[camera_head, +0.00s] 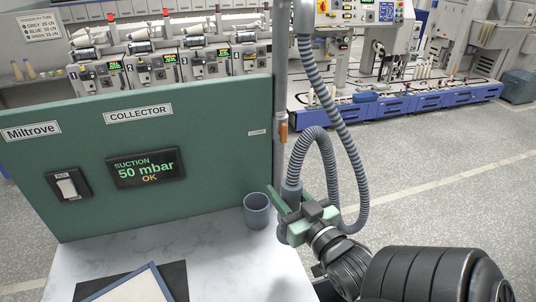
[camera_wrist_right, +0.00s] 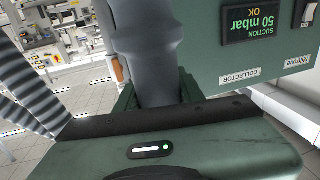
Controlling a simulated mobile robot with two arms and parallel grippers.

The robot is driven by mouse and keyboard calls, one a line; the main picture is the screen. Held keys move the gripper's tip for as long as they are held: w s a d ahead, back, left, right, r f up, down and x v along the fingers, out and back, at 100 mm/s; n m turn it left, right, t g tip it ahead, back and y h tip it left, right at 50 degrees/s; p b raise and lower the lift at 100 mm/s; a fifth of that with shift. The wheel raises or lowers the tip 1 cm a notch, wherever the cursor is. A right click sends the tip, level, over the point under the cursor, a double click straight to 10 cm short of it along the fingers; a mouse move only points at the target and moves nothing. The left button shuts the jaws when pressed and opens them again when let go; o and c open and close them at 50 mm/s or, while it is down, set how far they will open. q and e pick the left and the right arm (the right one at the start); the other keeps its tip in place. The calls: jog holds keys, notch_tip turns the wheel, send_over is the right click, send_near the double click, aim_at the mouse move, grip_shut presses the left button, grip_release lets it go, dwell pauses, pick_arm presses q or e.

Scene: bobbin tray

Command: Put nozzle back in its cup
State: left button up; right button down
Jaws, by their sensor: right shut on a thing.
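The nozzle (camera_head: 292,191) is a grey tube on a ribbed grey hose (camera_head: 327,165). My right gripper (camera_head: 291,207), with green fingers, is shut around it and holds it upright in the head view. In the right wrist view the nozzle (camera_wrist_right: 150,45) stands between the two fingers (camera_wrist_right: 157,92). The cup (camera_head: 257,212) is blue-grey, open at the top, at the right back corner of the white table. The gripper and nozzle are just right of the cup, and the nozzle is outside it. The nozzle's lower end is partly hidden by the gripper. My left gripper is not in view.
A green collector panel (camera_head: 180,115) with a suction display (camera_head: 145,168) and a switch (camera_head: 68,187) stands along the table's back. A grey pole (camera_head: 280,110) with an orange lever (camera_head: 283,132) rises behind the nozzle. A blue-edged tray (camera_head: 108,291) lies at the table's front.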

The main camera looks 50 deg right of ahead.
jog(key=b+x, duration=0.2)
jog(key=x, duration=1.6)
jog(key=shift+a+r+b, duration=0.1)
jog(key=shift+r+b, duration=0.05)
jog(key=shift+b, duration=0.2)
jog(key=f, duration=0.8)
jog(key=shift+s+a+f, duration=0.1)
jog(key=shift+s+f, duration=0.05)
jog(key=shift+s, duration=0.05)
notch_tip(320, 180, down, 4)
jog(key=shift+f, duration=0.1)
jog(key=shift+f, duration=0.15)
jog(key=c, duration=0.9)
grip_release()
